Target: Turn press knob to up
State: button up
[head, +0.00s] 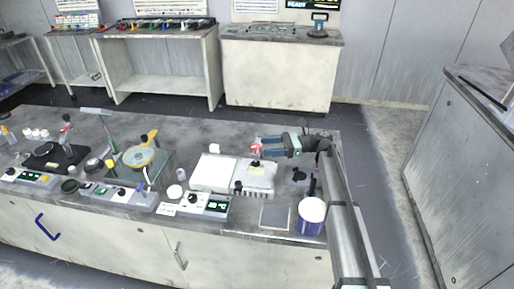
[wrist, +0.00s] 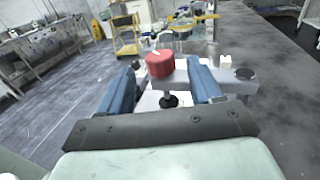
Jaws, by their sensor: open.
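The press knob (wrist: 160,66) is a red round cap with a small white mark on its top, seen in the wrist view. It also shows small and red in the head view (head: 256,149), at the back of a pale press unit (head: 261,176). The exact setting of the knob is too small to tell. My gripper (wrist: 163,68) is open, its two blue fingers apart on either side of the knob in the picture. In the head view my gripper (head: 261,147) comes in from the right at the knob. I cannot tell whether a finger touches it.
A small black knob (wrist: 168,100) shows below the red one in the wrist view. A control box with a green display (head: 205,204) stands at the front of the bench. A white-topped blue tub (head: 312,216) stands at right. Polishing units (head: 139,157) stand at left.

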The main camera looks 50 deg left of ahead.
jog(key=v, duration=0.6)
jog(key=shift+w, duration=0.35)
jog(key=shift+d, duration=0.2)
jog(key=w+d+f+m+t+y, duration=0.2)
jog(key=w+d+m+t+y, duration=0.6)
jog(key=w+d, duration=0.8)
jog(key=s+d+f+n+t+h, duration=0.3)
jog(key=d+f+t+h, duration=0.1)
jog(key=d+f, duration=1.3)
jog(key=s+d+f+n+h, duration=0.2)
jog(key=s+d+f+h, duration=0.1)
jog(key=s+d+f, duration=0.65)
jog(key=s+d+f+n+h, duration=0.25)
jog(key=s+d+f, duration=0.35)
jog(key=d+f, duration=0.6)
jog(key=s+d+f+n+g+h, duration=0.1)
jog(key=s+d+f+n+h, duration=0.2)
jog(key=s+d, duration=0.7)
jog(key=s+d+f+n+g+h, duration=0.2)
jog(key=s+d+f+n+h, duration=0.1)
jog(key=s+d, duration=0.7)
jog(key=s+f+h, duration=0.1)
jog(key=s, duration=0.3)
jog(key=shift+s+d, duration=0.2)
jog(key=shift+d, duration=0.15)
